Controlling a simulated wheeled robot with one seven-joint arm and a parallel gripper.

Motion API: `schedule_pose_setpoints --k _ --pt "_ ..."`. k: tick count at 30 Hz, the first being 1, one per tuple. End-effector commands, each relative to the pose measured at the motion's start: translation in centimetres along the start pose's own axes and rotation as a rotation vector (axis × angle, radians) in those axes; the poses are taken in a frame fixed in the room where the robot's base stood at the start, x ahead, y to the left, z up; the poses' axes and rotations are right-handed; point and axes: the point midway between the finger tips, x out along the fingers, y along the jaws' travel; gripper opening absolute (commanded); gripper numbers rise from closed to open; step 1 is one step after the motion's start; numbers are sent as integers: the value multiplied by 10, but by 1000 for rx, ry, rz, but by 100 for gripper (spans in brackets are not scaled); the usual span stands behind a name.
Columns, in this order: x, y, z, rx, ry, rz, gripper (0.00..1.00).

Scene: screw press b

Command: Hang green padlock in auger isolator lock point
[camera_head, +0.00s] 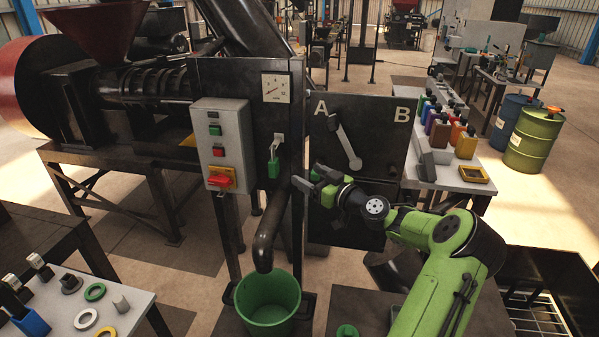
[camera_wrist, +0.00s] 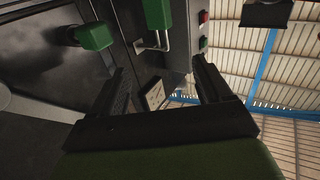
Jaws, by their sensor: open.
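A green padlock (camera_head: 274,169) hangs below a pale lock plate (camera_head: 279,141) on the dark machine post, beside the control box. In the wrist view a green body (camera_wrist: 158,12) with a silver shackle shows at the top, cut by the edge. A second green block (camera_wrist: 96,37) on a dark stub shows left of it; I cannot tell what it is. My gripper (camera_head: 306,183) is open, just right of and slightly below the padlock. In the wrist view the jaws (camera_wrist: 165,82) stand apart with nothing held between them.
A grey control box (camera_head: 221,143) stands left of the post. A dark spout (camera_head: 267,225) drops over a green bucket (camera_head: 267,302). The A/B panel (camera_head: 375,140) with its pale lever is behind my wrist. A side table (camera_head: 70,320) holds rings and small parts.

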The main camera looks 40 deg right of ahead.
Motion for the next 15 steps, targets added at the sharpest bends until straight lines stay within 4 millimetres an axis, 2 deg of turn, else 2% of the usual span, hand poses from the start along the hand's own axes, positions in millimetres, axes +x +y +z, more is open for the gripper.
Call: schedule_pose_setpoints --k 15 --pt "117 -3 0 3 -2 -6 78"
